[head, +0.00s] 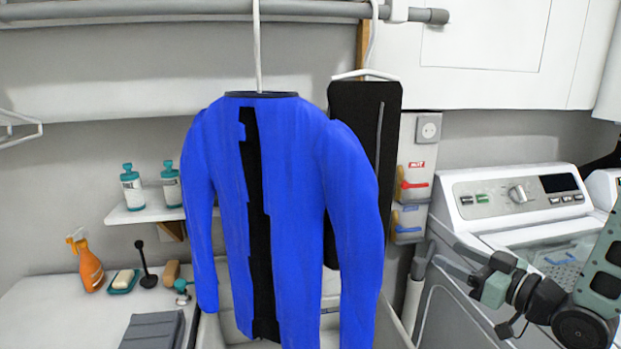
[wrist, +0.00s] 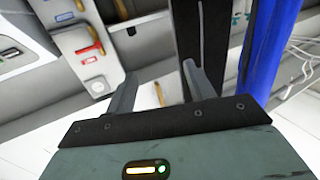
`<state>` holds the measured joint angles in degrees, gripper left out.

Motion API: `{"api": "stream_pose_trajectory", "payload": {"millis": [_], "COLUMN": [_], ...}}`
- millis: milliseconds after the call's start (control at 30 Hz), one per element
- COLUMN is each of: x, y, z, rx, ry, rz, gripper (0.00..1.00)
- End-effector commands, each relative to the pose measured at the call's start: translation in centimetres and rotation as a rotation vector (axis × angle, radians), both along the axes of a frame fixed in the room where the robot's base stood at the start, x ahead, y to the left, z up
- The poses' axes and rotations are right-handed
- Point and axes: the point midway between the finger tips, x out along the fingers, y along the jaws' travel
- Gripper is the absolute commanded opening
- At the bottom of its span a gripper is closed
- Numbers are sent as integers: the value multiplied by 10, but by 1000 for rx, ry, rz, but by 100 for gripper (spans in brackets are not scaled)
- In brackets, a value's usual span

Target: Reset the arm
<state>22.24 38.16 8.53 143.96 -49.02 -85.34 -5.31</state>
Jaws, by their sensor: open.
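My gripper (head: 445,256) is at the right of the head view, in front of the white washing machine, its fingers pointing left. In the wrist view my gripper (wrist: 159,74) has its two grey fingers apart with nothing between them. A blue garment with a black front strip (head: 300,200) hangs in the middle of the head view, left of my gripper and apart from it. Its blue edge also shows at the upper right of the wrist view (wrist: 268,50).
The garment hangs from a grey rail (head: 200,10). A black garment (head: 385,120) hangs behind it. A washing machine (head: 515,195) stands at right. A counter (head: 30,310) at left holds an orange spray bottle (head: 86,262). A small shelf (head: 145,213) holds two bottles.

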Motion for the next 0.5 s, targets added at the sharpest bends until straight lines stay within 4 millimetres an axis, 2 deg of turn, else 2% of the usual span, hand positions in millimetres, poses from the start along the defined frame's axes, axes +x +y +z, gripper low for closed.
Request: {"api": "stream_pose_trajectory", "payload": {"millis": [267, 500], "x": [3, 2], "y": [20, 45], "z": [-7, -16], "rx": [-84, -204], "ry": [77, 197], "rz": [12, 19], "gripper": [54, 54]}}
